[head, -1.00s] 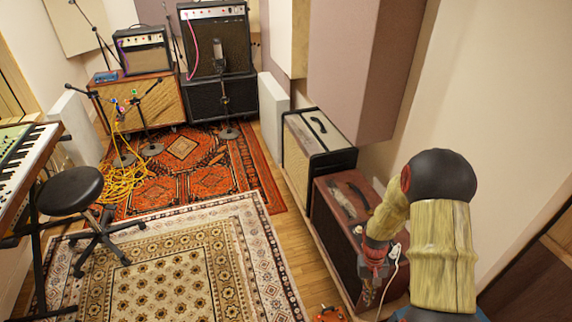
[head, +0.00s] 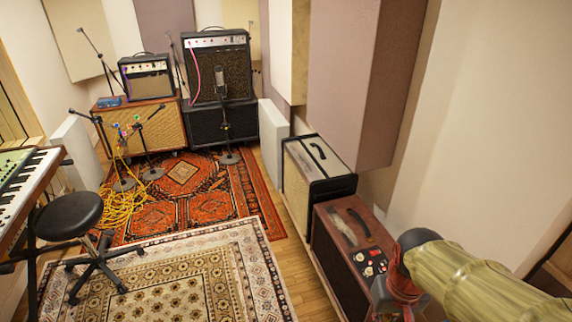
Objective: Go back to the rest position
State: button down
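My arm comes in from the right edge and reaches to the lower right of the head view, with a wooden-looking link and a dark joint. A dark red part of my arm shows at the bottom edge, in front of the brown amplifier (head: 345,222). My gripper's fingers are not visible, so I cannot see whether it is open or holds anything. The brown amplifier stands on the floor by the right wall, with knobs and a handle on top. My arm hides part of its right end.
A cream and black amplifier (head: 318,165) stands behind the brown one. A black stool (head: 70,216) and a keyboard (head: 25,185) are at left. Amplifiers (head: 218,75), microphone stands and yellow cables (head: 118,203) are farther back. The pale rug (head: 180,280) is mostly clear.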

jog(key=s+a+r+t, duration=0.1)
jog(key=r+t, duration=0.1)
jog(key=r, duration=0.4)
jog(key=s+a+r+t, duration=0.1)
jog(key=s+r+t, duration=0.1)
jog(key=r, duration=0.4)
jog(key=shift+s+n+t+p, duration=0.3)
jog(key=shift+t, duration=0.1)
dwell(0.6)
